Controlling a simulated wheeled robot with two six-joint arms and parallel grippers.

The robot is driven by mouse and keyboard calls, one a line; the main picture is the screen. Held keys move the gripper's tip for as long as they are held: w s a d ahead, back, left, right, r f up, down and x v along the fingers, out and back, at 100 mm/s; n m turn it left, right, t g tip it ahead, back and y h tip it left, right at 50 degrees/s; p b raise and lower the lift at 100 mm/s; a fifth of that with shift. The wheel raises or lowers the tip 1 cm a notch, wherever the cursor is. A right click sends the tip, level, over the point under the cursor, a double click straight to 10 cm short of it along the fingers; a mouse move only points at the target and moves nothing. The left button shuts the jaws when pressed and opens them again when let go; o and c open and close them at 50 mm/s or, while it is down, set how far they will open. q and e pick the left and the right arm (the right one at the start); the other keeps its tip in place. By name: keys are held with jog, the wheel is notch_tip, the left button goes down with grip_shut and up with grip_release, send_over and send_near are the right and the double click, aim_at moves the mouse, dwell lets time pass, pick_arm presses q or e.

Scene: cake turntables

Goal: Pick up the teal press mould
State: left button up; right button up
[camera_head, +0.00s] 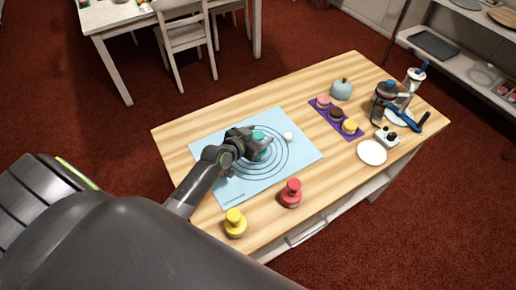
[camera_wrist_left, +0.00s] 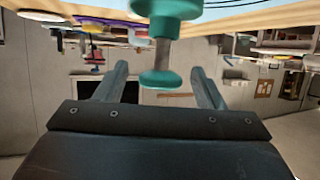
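The teal press mould (camera_head: 261,136) is on the light blue mat (camera_head: 212,141) with dark rings, partly hidden behind my left gripper (camera_head: 255,144). In the left wrist view the mould (camera_wrist_left: 174,11) shows at the top, with its round teal knob (camera_wrist_left: 159,78) between the two fingers of my left gripper (camera_wrist_left: 160,70). The fingers are open, with a visible gap on each side of the knob. My right gripper is in neither view.
A white ball (camera_head: 288,136) lies on the mat. A red mould (camera_head: 291,194) and a yellow mould (camera_head: 235,223) stand near the front edge. A purple strip (camera_head: 347,135) with cakes, a blue-grey pumpkin-like object (camera_head: 341,89) and a white plate (camera_head: 372,152) are to the right.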

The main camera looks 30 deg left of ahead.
pick_arm(q)
grip_shut()
jog(key=shift+r, duration=0.15)
